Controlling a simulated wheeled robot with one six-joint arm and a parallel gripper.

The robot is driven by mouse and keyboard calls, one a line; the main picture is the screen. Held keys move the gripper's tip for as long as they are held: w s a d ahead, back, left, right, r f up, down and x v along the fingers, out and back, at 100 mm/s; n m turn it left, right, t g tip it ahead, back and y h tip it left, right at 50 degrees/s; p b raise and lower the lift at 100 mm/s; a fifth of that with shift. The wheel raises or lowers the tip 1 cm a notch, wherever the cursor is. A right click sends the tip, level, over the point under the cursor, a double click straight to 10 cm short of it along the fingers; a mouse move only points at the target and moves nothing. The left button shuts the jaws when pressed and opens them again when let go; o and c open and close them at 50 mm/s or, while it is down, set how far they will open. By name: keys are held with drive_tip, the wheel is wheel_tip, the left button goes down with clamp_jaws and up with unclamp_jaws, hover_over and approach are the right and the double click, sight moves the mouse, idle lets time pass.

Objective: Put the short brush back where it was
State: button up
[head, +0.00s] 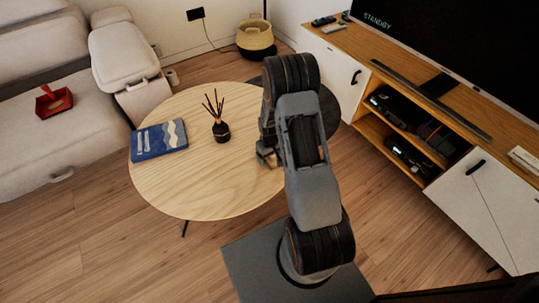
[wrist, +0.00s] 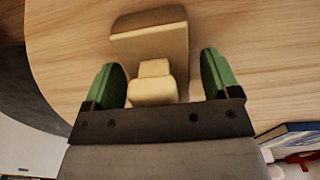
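In the wrist view, a cream, block-shaped thing with a short stubby handle (wrist: 150,45) is over the round wooden table; it looks like the short brush. My gripper (wrist: 161,80) has green fingers spread wide. The brush's handle end lies between them, with a clear gap at the right finger and little gap at the left. I cannot tell whether the brush rests on the table. In the head view my gripper (head: 268,156) is low at the table's right side, and my arm hides the brush.
The round table (head: 190,200) also bears a blue book (head: 159,140) and a dark reed diffuser (head: 221,132). A wooden TV cabinet (head: 350,50) stands at the right, a basket (head: 255,38) at the back. The table's front part is clear.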

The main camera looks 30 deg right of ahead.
drive_tip(key=shift+r, duration=0.1)
wheel_tip(320, 180, up, 12)
drive_tip(key=p, duration=0.3)
wheel_tip(320, 180, up, 8)
hover_over(266, 160)
drive_tip(key=s+a+r+t, duration=0.1)
drive_tip(key=s+a+r, duration=0.2)
drive_tip(key=s+r, duration=0.3)
drive_tip(key=s+a+r+m+t, duration=0.1)
drive_tip(key=s+a+r+t, duration=0.1)
drive_tip(key=s+r, duration=0.5)
drive_tip(key=shift+s+a, duration=0.5)
drive_tip(key=shift+a, duration=0.4)
drive_tip(key=shift+r, duration=0.1)
